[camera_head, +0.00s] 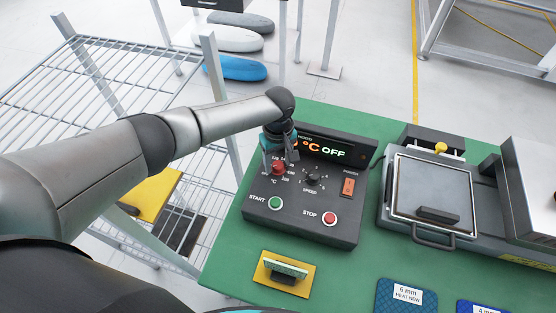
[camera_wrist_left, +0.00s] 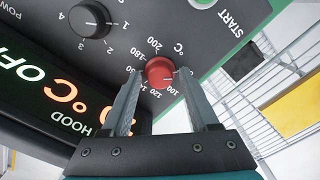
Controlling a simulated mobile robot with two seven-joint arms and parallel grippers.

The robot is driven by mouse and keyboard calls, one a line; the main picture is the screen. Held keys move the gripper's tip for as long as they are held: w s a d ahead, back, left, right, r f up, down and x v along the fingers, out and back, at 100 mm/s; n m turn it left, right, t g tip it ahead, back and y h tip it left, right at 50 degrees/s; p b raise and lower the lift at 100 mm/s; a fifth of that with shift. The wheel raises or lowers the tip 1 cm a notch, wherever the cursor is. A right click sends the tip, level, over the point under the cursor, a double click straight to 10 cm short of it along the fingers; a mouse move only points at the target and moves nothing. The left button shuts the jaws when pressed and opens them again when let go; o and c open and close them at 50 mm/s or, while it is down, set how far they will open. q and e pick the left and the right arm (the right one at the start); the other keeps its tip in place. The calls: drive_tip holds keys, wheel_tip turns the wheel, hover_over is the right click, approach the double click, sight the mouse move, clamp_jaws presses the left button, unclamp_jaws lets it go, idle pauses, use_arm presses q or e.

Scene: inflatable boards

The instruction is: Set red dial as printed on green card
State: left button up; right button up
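The red dial (camera_head: 278,168) sits on the dark control panel, left of the black speed knob (camera_head: 313,180). In the left wrist view the red dial (camera_wrist_left: 160,72) is ringed by a °C scale running up to 200; I cannot tell its setting surely. My left gripper (camera_head: 277,158) is over the dial. Its two fingers (camera_wrist_left: 160,90) stand apart on either side of the dial, with gaps showing. The green card (camera_head: 286,267) stands in a holder on a yellow base at the front of the table; its print is too small to read. My right gripper is out of view.
The panel's display (camera_head: 325,150) reads "°C OFF", its left part hidden by my arm. The panel has a green start button (camera_head: 275,203), a red stop button (camera_head: 329,218) and an orange power switch (camera_head: 347,187). A hinged press (camera_head: 432,190) stands right. A wire rack (camera_head: 70,85) stands left.

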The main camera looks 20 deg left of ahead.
use_arm(q)
drive_tip(key=c, duration=0.7)
clamp_jaws()
